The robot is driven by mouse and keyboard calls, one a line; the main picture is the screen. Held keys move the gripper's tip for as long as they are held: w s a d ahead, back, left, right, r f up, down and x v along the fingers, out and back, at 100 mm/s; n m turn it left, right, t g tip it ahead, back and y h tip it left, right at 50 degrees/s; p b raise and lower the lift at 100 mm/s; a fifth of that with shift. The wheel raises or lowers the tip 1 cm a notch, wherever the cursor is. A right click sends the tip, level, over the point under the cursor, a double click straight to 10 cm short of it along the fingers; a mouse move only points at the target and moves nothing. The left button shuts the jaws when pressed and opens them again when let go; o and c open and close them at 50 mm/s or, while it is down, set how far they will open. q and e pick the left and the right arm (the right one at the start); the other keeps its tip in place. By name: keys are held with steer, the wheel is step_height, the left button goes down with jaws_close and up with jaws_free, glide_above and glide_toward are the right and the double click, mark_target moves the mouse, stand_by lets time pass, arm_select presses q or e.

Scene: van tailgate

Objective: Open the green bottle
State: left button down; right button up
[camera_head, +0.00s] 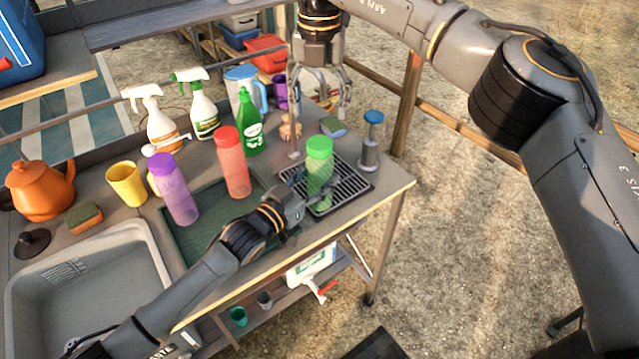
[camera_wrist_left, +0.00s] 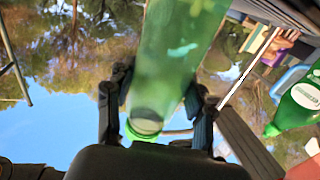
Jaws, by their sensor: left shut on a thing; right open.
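The green bottle (camera_head: 319,178) is translucent with a green cap (camera_head: 319,147). It is upright at the black drain grate near the counter's right end; I cannot tell whether its base touches the grate. My left gripper (camera_head: 317,203) is shut on its lower body. In the left wrist view the green bottle (camera_wrist_left: 172,62) is between the fingers of my left gripper (camera_wrist_left: 160,100). My right gripper (camera_head: 320,110) is open and empty, pointing down above and just behind the bottle's cap. The cap looks seated on the bottle.
A red bottle (camera_head: 231,165) and a purple bottle (camera_head: 173,192) stand left of the green one. A green soap bottle (camera_head: 250,125), spray bottles (camera_head: 203,108) and a blue pitcher (camera_head: 240,88) stand behind. A grey dispenser with a blue top (camera_head: 373,118) is close on the right.

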mark_target(320, 143)
steer(key=m, duration=0.6)
steer(key=shift+m, duration=0.4)
steer(key=m, duration=0.6)
steer(key=shift+f+m, duration=0.4)
steer(key=shift+f, duration=3.6)
